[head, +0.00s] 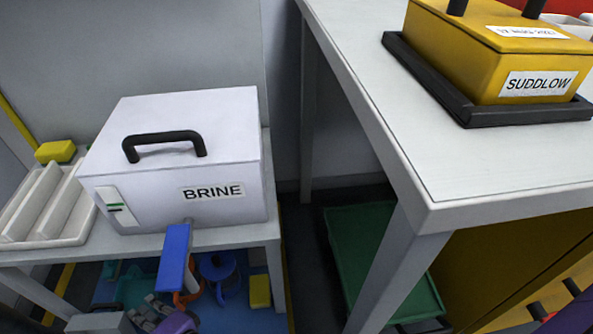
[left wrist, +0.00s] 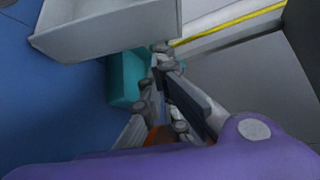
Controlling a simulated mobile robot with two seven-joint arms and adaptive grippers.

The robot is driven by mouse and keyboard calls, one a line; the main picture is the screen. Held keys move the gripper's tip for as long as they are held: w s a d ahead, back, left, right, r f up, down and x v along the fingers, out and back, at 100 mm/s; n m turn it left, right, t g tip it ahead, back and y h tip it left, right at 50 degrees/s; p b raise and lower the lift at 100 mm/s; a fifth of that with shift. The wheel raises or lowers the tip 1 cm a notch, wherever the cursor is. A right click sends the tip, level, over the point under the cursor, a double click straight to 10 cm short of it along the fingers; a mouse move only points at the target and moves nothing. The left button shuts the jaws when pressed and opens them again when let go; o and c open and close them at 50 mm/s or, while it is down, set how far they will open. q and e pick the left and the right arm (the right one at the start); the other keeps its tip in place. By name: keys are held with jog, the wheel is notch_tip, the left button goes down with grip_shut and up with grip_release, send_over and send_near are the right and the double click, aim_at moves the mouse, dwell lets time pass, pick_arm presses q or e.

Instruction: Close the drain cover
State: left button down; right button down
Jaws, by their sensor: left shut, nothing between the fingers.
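A white box labelled BRINE (head: 175,160) with a black top handle stands on a low grey table. A blue flat piece (head: 175,256) hangs from a grey stub at the box's lower front edge and projects past the table edge. It is the only part that looks like a drain cover; I cannot tell its exact position against an outlet. My left gripper (head: 152,303), grey fingers with a purple body, is below the table edge, down and left of the blue piece and apart from it. The left wrist view shows its fingers (left wrist: 162,62) shut and empty. My right gripper is not in view.
A white tray (head: 78,232) and a yellow block (head: 55,151) lie left of the box. Teal, blue and orange items, including a blue round one (head: 217,270), sit below the table. A higher white table (head: 440,150) bears a yellow SUDDLOW box (head: 500,55) at right.

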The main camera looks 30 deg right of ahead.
aim_at(123, 326)
pick_arm(q)
jog(key=shift+s+r, duration=0.1)
jog(key=shift+s, duration=0.05)
